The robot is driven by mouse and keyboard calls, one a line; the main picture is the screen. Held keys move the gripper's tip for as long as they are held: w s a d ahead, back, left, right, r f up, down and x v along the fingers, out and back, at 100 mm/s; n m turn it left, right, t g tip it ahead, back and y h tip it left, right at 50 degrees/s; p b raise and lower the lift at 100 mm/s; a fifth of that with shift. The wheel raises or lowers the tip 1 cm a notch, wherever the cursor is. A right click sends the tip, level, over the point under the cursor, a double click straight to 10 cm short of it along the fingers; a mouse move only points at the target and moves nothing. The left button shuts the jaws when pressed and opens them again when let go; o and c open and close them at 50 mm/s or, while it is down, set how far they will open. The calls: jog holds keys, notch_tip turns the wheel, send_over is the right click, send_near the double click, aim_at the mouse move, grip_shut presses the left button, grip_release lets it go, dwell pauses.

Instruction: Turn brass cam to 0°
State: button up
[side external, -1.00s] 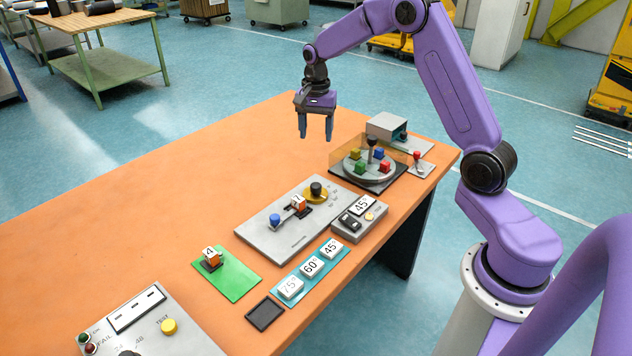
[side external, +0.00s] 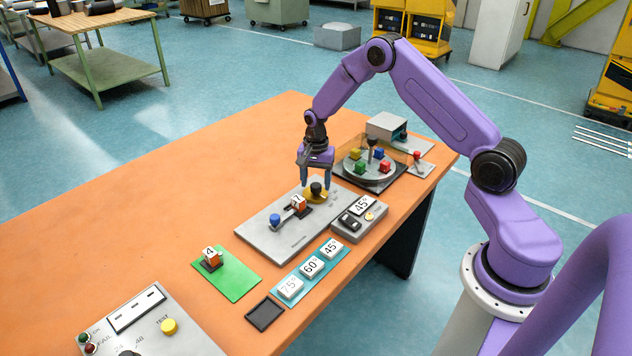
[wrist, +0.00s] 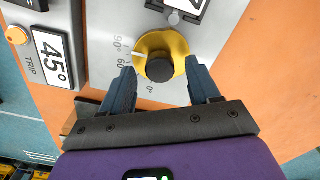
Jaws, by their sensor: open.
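The brass cam (side external: 322,195) with its black knob (side external: 316,187) sits on the grey gate plate (side external: 275,240). In the wrist view the yellow cam (wrist: 177,43) and black knob (wrist: 160,68) lie between my fingers. A white mark on the cam points left, between the printed 90° and 60° labels; 0° is printed below the knob. My gripper (side external: 315,180) is open, pointing down, with one finger on each side of the knob (wrist: 158,86). Gaps show between the fingers and the knob. Whether the fingers touch the cam cannot be told.
A blue knob (side external: 274,220) and an orange block marked 7 (side external: 299,203) stand on the same plate. A grey box with a 45° display (side external: 361,205) is beside it. A turntable with coloured blocks (side external: 368,168) stands behind. Open orange table lies to the left.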

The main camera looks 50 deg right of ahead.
jog(key=shift+f, duration=0.35)
jog(key=shift+c, duration=0.2)
jog(key=c, duration=1)
